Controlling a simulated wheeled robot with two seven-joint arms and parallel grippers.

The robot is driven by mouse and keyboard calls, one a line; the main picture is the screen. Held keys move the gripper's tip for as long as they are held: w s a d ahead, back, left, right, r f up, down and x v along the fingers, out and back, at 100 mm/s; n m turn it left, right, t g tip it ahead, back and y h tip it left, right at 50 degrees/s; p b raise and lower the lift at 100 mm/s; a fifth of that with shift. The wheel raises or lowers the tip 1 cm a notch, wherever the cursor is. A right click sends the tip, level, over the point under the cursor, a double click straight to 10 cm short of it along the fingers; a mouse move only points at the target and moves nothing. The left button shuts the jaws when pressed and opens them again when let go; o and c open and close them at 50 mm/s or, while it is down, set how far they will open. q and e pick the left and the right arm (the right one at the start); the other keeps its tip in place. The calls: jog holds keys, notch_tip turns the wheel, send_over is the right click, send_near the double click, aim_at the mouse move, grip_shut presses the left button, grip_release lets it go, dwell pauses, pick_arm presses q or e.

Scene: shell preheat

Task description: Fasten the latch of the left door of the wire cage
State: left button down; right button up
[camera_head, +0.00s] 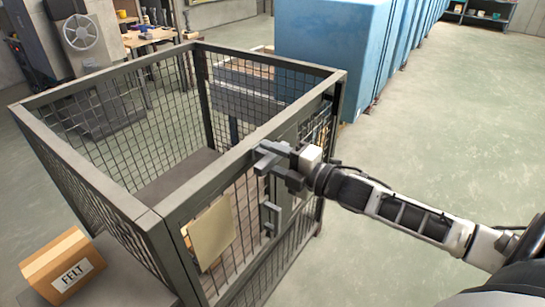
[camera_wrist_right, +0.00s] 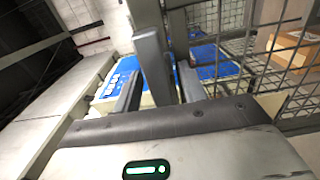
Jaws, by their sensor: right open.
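The wire cage (camera_head: 165,215) stands open-topped in front of me, with dark grey frame bars and mesh sides. Its doors are on the side facing right. A tan plate (camera_head: 210,232) hangs on the left door, and a grey upright handle (camera_head: 270,217) is to its right. My right gripper (camera_head: 268,160) is at the top of the doors, near where they meet. In the right wrist view my open fingers (camera_wrist_right: 160,92) stand either side of a grey bar (camera_wrist_right: 150,58). I cannot tell whether it is the latch or whether they touch it. My left gripper is not in view.
A cardboard box marked FELT (camera_head: 62,266) sits on a grey surface at the cage's near left. A row of tall blue cabinets (camera_head: 330,50) stands behind the cage. A workbench (camera_head: 150,38) is at the back left. The floor to the right is clear.

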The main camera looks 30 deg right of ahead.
grip_shut()
